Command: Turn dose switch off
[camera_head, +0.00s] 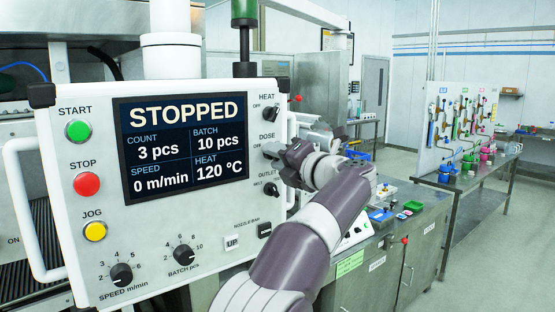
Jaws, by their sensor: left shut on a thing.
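The white control panel (80,240) fills the left and middle of the view. Its dose switch (270,152) sits under the DOSE label near the panel's right edge, between the heat switch (270,113) and the outlet switch (271,189). My left gripper (277,152) reaches in from the lower right and is shut on the dose switch. The gripper hides much of the switch and its markings, so I cannot tell which way it points. The screen (185,150) reads STOPPED, 3 pcs, 10 pcs, 0 m/min and 120 °C. My right gripper is not in view.
A white handle (291,125) runs along the panel's right side, close by my gripper. Start (78,130), stop (86,184) and jog (95,231) buttons are on the left. A steel cabinet (430,235) and a bench with pegboard stand to the right. The floor at far right is clear.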

